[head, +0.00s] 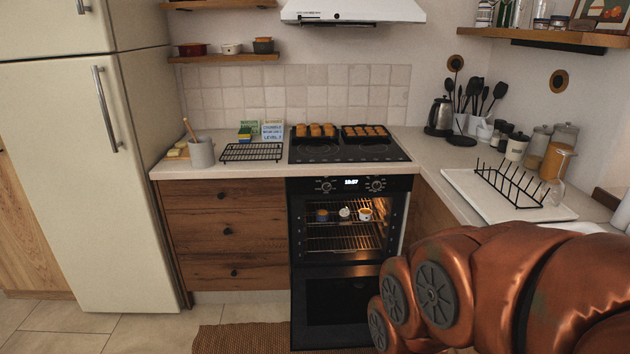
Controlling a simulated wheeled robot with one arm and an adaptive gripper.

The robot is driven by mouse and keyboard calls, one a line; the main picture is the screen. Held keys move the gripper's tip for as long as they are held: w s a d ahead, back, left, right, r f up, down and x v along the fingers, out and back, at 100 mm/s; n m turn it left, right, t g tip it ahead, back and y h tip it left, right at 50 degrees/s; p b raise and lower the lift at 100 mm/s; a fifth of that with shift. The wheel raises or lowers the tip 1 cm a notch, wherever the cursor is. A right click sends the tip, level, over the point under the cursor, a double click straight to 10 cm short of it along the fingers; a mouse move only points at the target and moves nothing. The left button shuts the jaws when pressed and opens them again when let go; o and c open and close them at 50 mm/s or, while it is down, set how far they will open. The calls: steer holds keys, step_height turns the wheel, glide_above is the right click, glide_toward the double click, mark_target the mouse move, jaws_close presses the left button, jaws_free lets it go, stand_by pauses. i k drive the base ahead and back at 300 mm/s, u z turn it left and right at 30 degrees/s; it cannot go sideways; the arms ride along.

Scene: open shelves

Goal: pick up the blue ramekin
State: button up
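A small blue ramekin (322,215) sits on the upper wire rack inside the lit oven (350,184), at the left of a row of small cups. A pale cup (344,212) stands in the middle of the row, and a white one with orange contents (365,215) stands at the right. The cups are small and their details are hard to make out. My copper arm fills the lower right of the head view, in front of the counter and to the right of the oven. My gripper is not in view.
A second wire rack (340,241) lies below the cups. Two dark trays of baked pieces (315,131) (365,132) stand on the cooktop. Drawers (226,222) flank the oven's left. A brown mat (240,338) lies on the floor before it. The right counter holds a dish rack (510,187).

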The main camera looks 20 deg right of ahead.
mark_target(322, 215)
steer(key=z, duration=0.8)
steer(key=i, duration=1)
steer(key=u, duration=0.45)
